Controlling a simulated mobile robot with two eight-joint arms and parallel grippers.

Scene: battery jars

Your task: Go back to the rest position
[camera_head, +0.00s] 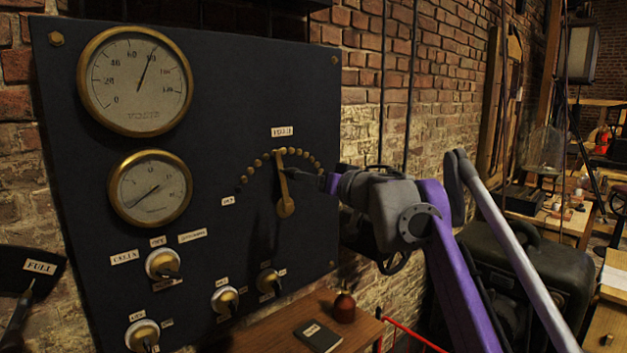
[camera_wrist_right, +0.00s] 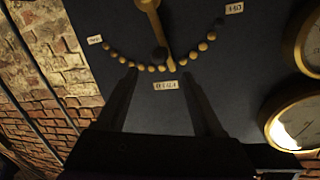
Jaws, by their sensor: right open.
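A dark upright panel (camera_head: 220,110) carries a brass lever (camera_head: 284,185) on a pivot. The lever points up at an arc of brass studs (camera_head: 255,163), near the top label (camera_head: 282,131). My right gripper (camera_head: 305,180) is in front of the panel, just right of the lever. In the right wrist view, which shows the panel upside down, my right gripper (camera_wrist_right: 163,85) is open. The lever (camera_wrist_right: 152,20) lies between the lines of its fingers, with a dark knob (camera_wrist_right: 160,54) on it. I cannot tell whether a finger touches it. My left gripper is not in view.
Two round gauges (camera_head: 135,80) and several brass switches (camera_head: 163,264) are on the panel's left and lower parts. A wooden shelf (camera_head: 360,331) below holds a dark booklet (camera_head: 318,335) and a small red-brown bottle (camera_head: 344,306). A brick wall (camera_head: 440,70) stands behind; a workbench is far right.

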